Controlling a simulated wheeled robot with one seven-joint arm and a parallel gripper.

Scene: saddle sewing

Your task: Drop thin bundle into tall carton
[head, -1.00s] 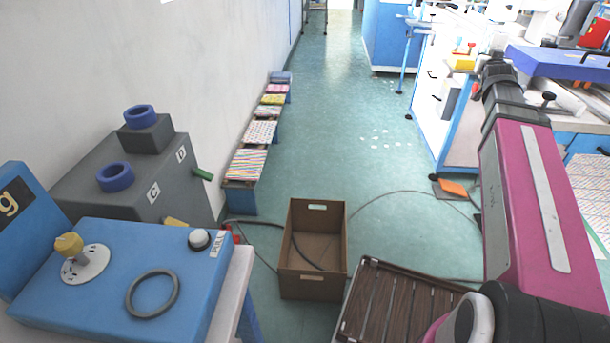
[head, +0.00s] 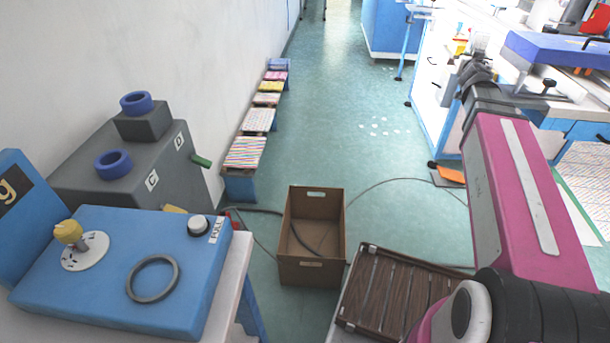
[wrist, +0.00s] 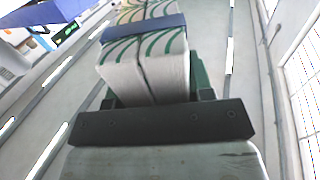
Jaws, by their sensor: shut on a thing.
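The tall brown carton (head: 312,272) stands open-topped on the floor at the lower middle of the head view, with hand holes in its walls. In the wrist view my gripper (wrist: 155,88) is shut on a bundle (wrist: 145,65) with pale sides, a green-striped top and a blue band around it. In the head view my magenta arm reaches away along the right side, and its far end is well beyond and to the right of the carton. The bundle cannot be made out in the head view.
A slatted brown rack (head: 385,300) stands right of the carton. A blue-topped machine (head: 125,270) and a grey block (head: 130,175) fill the left. Stools (head: 245,153) line the wall. Cables (head: 385,182) cross the floor.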

